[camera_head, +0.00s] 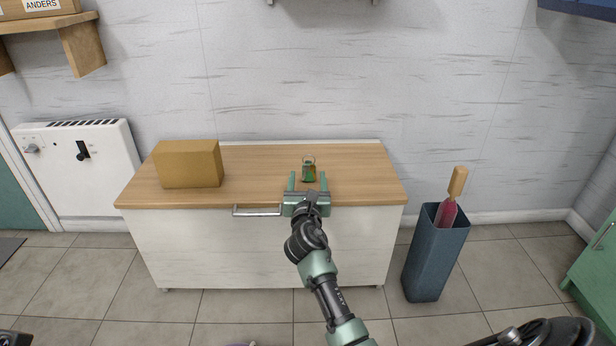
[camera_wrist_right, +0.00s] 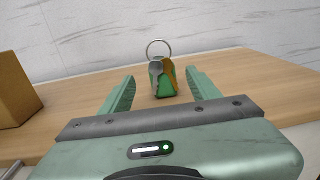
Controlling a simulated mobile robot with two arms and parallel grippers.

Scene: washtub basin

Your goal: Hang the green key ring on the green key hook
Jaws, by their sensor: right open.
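The green key ring (camera_head: 309,172) stands on the wooden top of the cabinet, with a metal ring at its top and an orange-brown part beside the green body. In the right wrist view the key ring (camera_wrist_right: 162,80) is just beyond and between the fingertips. My right gripper (camera_head: 308,178) is open, with its two green fingers pointing at the key ring from the front edge; it also shows in the right wrist view (camera_wrist_right: 159,86). Nothing is held in it. My left gripper is not in view. No green key hook can be made out.
A brown box (camera_head: 188,165) sits on the left of the cabinet top (camera_head: 260,165); it shows at left in the wrist view. A blue bin (camera_head: 434,255) holding a wooden-handled item stands right of the cabinet. A metal handle (camera_head: 257,211) juts from the cabinet front.

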